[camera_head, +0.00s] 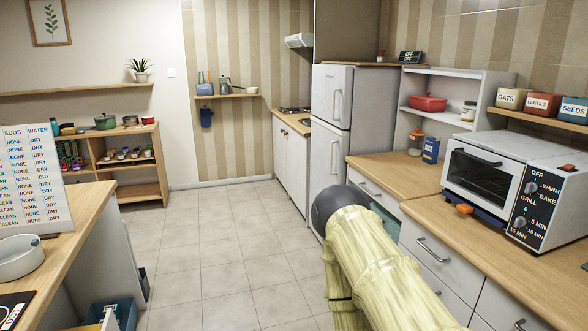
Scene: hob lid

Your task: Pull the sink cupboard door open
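A white cupboard (290,157) with tall doors stands at the back, left of the fridge, under a wooden worktop with a dark hob (295,110). Its doors look shut and are seen at a steep angle. I see no clear sink, so I cannot tell whether this is the sink cupboard. My pale yellow arm reaches in from the lower right, with a dark rounded joint in front of the fridge's base and the near drawers. My gripper is not in view.
A white fridge (329,140) stands beyond the right counter, which holds a toaster oven (490,178). A wooden counter (70,245) with a white bowl (20,257) is at left, and a shelf unit (130,170) behind. The tiled floor (225,240) between is clear.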

